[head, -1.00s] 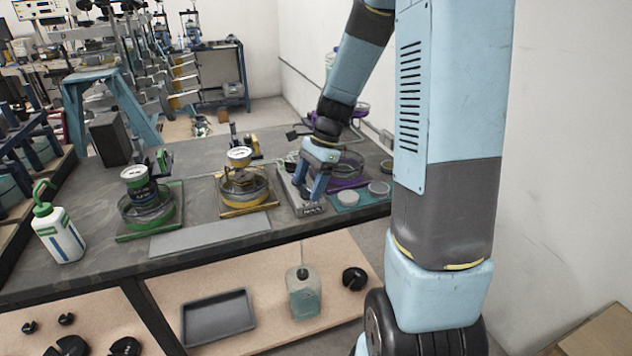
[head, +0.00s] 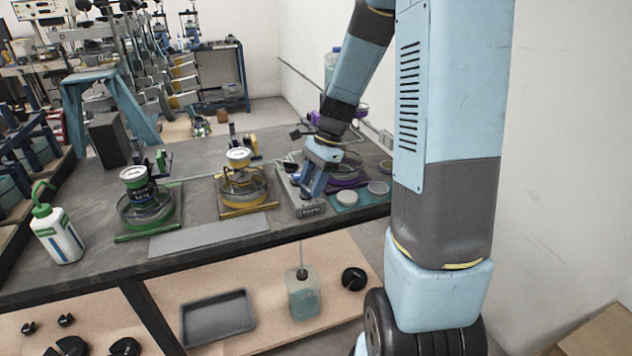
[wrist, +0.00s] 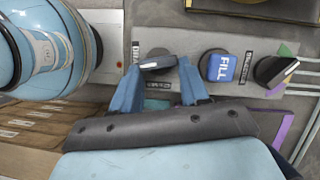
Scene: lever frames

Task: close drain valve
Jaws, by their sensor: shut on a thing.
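My gripper (wrist: 156,80) is around a dark knob (wrist: 158,62) with a white line on its face, on a grey valve panel (wrist: 180,46). The two blue fingers are on either side of the knob, and its white line runs nearly level across the wrist view. The small labels beside this knob are too hard to read, so I cannot confirm it as the drain valve. To its right are a blue knob (wrist: 219,67) marked FILL and another dark knob (wrist: 276,70).
A purple-rimmed vessel (head: 346,170) stands close to the right of my gripper, with round pale lids (head: 378,188) in front. A yellow vessel (head: 245,200) and a green vessel (head: 146,215) stand to the left. A flat grey plate (head: 210,235) lies near the bench's front edge.

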